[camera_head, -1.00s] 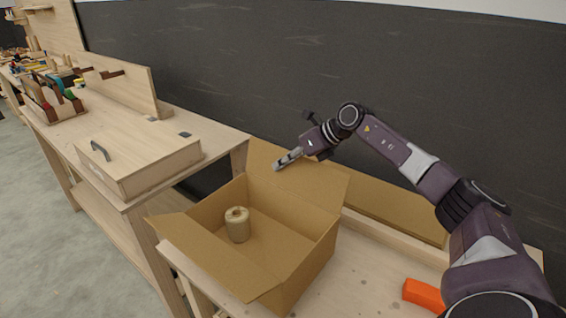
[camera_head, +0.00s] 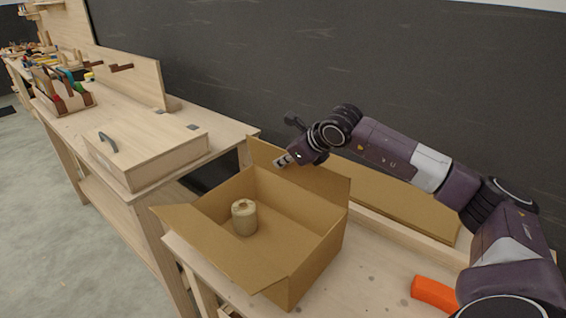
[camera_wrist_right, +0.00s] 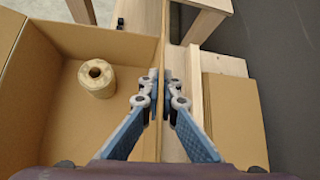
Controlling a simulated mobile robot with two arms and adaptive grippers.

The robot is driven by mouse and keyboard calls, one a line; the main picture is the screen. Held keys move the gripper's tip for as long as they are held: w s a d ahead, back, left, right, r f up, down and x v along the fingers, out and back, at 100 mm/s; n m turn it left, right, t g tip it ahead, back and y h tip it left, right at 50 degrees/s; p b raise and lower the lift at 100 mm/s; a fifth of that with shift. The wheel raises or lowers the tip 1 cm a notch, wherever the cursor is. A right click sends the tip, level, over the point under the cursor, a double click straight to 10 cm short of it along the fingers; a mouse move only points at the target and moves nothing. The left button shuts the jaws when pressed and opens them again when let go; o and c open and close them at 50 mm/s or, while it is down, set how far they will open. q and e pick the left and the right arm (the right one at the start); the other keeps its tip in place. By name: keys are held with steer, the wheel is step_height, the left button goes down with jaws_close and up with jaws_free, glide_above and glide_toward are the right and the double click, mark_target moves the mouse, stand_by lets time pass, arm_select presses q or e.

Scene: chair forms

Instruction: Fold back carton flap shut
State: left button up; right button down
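The open brown carton (camera_head: 320,250) stands on a wooden bench. Its back flap (camera_head: 325,180) stands up and leans back, and its front flap (camera_head: 215,250) hangs outward. My right gripper (camera_head: 281,161) is at the upper left part of the back flap. In the right wrist view the fingers (camera_wrist_right: 160,76) are close together, one on each side of the flap (camera_wrist_right: 165,35), which shows nearly edge-on between them. In the head view the near finger shows in front of the flap; the far one is hidden. My left gripper is not in view.
A tan roll (camera_head: 244,218) stands inside the carton and also shows in the wrist view (camera_wrist_right: 97,76). Flat cardboard (camera_head: 400,203) lies behind the carton. An orange object (camera_head: 434,293) lies at right. A workbench with a wooden box (camera_head: 150,155) stands at left.

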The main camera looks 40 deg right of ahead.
steer(key=c, duration=2.2)
jaws_free()
steer(key=v, duration=1.2)
steer(key=shift+c, duration=0.2)
